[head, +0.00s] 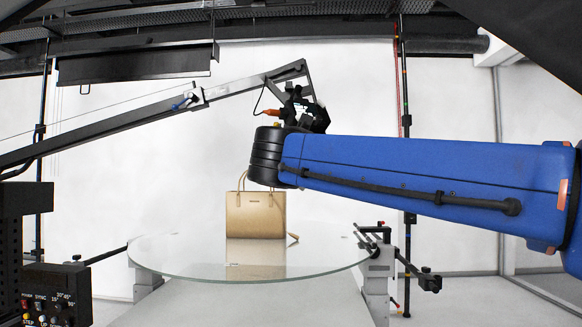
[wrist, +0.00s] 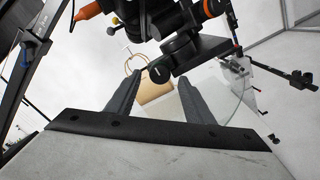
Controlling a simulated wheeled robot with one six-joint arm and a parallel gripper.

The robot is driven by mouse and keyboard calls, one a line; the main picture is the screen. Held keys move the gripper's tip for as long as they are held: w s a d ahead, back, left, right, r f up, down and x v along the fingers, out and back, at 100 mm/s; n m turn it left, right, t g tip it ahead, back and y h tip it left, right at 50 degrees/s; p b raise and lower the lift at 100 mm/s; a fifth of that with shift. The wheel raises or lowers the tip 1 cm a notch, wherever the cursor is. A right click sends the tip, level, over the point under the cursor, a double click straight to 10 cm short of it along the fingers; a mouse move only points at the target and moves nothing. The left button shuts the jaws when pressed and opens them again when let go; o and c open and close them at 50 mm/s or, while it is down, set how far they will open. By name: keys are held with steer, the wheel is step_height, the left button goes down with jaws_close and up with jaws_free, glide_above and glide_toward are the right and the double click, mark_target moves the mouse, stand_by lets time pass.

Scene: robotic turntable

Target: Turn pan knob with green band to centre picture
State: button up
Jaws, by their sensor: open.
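The camera head on the boom (head: 300,112) is black, with an orange handle (head: 270,112) on its left. In the wrist view, its black knob (wrist: 160,71) points down-left, with a faint greenish tint at its end. I cannot clearly make out a full green band. My gripper (wrist: 150,79) is open and empty, its two dark fingers on either side of the view toward the knob. The knob lies at or beyond the fingertips; I cannot tell the gap. In the head view, my blue arm and black wrist hide my gripper.
A tan handbag (head: 256,215) stands upright on the round glass turntable (head: 190,258), below the camera head. The boom (head: 120,122) reaches in from the left. A clamp arm (head: 425,280) sits at the turntable's right. A control box (head: 55,295) is at lower left.

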steer(key=w, duration=0.4)
steer(key=shift+d, duration=0.1)
steer(key=c, duration=1)
